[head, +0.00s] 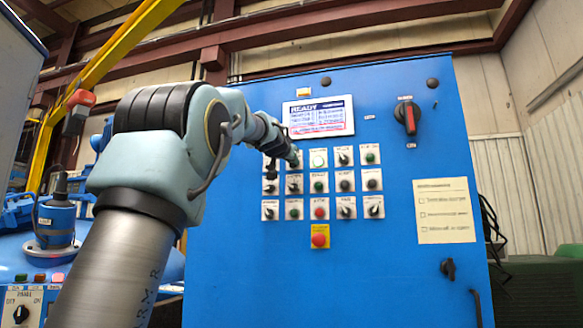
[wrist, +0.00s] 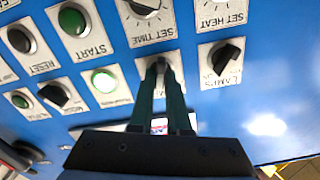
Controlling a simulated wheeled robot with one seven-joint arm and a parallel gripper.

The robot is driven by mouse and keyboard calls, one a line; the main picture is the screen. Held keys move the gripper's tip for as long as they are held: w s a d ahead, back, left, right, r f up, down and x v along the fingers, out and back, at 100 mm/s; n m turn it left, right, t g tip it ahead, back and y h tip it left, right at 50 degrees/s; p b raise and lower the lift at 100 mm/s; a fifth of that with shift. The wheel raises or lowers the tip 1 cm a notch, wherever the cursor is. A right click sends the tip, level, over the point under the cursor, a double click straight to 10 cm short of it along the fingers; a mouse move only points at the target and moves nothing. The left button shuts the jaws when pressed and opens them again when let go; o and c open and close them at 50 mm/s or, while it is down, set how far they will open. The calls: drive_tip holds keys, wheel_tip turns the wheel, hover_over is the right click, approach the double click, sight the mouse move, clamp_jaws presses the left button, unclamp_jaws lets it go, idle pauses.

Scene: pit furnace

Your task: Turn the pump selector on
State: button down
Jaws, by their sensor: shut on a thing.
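The blue control panel (head: 400,230) fills the middle of the head view. My gripper (head: 292,160) reaches its top row of controls, in the second column from the left. In the wrist view, which is upside down, the two dark fingers of my gripper (wrist: 162,76) are shut on a small black selector knob (wrist: 158,66). The fingers hide most of the knob and part of its label, so I cannot read the full name or tell the knob's setting. The lit button (wrist: 104,82) beside it glows pale green.
Close neighbours are the LAMPS selector (wrist: 226,56), the SET TIME knob (wrist: 146,6) and the green START button (wrist: 72,20). A red emergency button (head: 320,240) sits below, and a red rotary switch (head: 408,117) at upper right. The screen (head: 318,116) reads READY.

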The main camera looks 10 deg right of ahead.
drive_tip(key=shift+f+m+b, duration=0.1)
drive_tip(key=shift+m+b, duration=0.4)
drive_tip(key=shift+m, duration=0.6)
drive_tip(key=c, duration=0.9)
unclamp_jaws()
drive_tip(key=b+v, duration=0.3)
drive_tip(key=v, duration=0.7)
drive_tip(key=shift+s+a+b, duration=0.1)
drive_tip(key=shift+s+b, duration=0.25)
drive_tip(key=shift+s, duration=0.05)
